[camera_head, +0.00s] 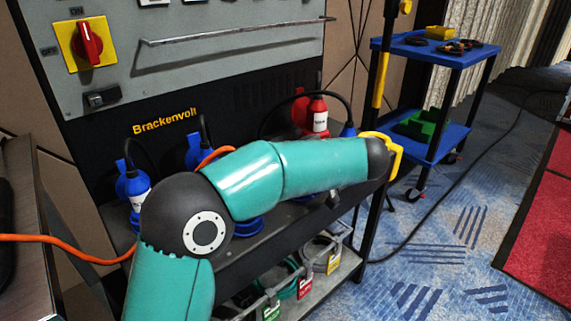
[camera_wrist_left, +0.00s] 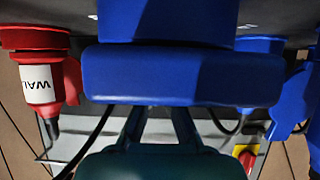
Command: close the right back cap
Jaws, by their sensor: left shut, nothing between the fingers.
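A large blue piece with a thick rim, probably a socket cap (camera_wrist_left: 185,78), fills the upper middle of the left wrist view. My left gripper (camera_wrist_left: 160,122) is shut and empty, right at its lower edge in the picture. The fingertips pass behind the rim, so I cannot tell whether they touch it. In the head view my left arm reaches across the bench to the right and hides its gripper and most of the right-hand sockets. A bit of blue (camera_head: 349,130) shows just above the arm. I cannot tell the cap's angle. My right gripper is not in view.
A red plug with a white label (camera_head: 317,116) stands behind my arm. Blue plugs (camera_head: 195,152) with black cables stand further left. An orange cable (camera_head: 70,243) runs in from the left. A blue trolley (camera_head: 455,55) stands at the right, with open carpet in front.

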